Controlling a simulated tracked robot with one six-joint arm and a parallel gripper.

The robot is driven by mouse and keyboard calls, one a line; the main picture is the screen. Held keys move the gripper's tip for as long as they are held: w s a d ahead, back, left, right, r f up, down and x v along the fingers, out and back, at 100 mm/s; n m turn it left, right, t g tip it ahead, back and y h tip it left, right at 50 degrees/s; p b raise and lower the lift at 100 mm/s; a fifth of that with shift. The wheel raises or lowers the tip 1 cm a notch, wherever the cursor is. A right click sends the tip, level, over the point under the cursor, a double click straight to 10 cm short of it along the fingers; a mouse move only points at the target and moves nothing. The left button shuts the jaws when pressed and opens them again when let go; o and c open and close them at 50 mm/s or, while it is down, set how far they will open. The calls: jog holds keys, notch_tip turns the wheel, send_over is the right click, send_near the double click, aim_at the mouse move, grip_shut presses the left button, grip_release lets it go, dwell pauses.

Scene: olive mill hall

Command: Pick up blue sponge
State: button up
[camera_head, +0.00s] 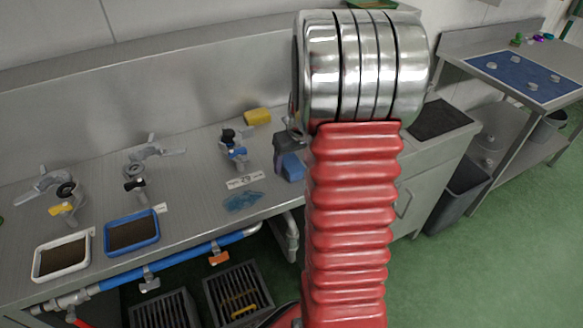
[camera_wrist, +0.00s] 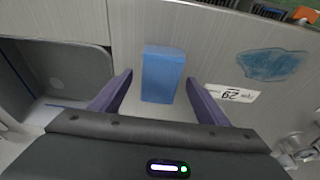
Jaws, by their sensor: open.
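The blue sponge (camera_wrist: 163,66) is a plain block on the steel counter, in the upper middle of the wrist view. My gripper (camera_wrist: 159,78) is open, with one dark purple finger on each side of the sponge. Gaps show between both fingers and the sponge, so it is not gripped. How high the fingertips are above the counter is hard to tell. In the head view the sponge (camera_head: 291,167) shows just left of my red arm, which hides part of that area and most of my gripper.
A label with "29" (camera_head: 245,180) and a blue smear (camera_head: 243,201) lie left of the sponge in the head view. A yellow sponge (camera_head: 257,117) is behind, a blue-handled valve (camera_head: 236,152) to the left. A sink basin (camera_wrist: 75,72) is beside it in the wrist view.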

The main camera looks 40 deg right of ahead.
aim_at(293, 164)
jog(key=shift+f, duration=0.25)
dwell(0.3)
jog(key=c, duration=1.1)
jog(key=shift+r, duration=0.15)
notch_tip(293, 164, up, 10)
jog(key=shift+r, duration=0.15)
dwell(0.5)
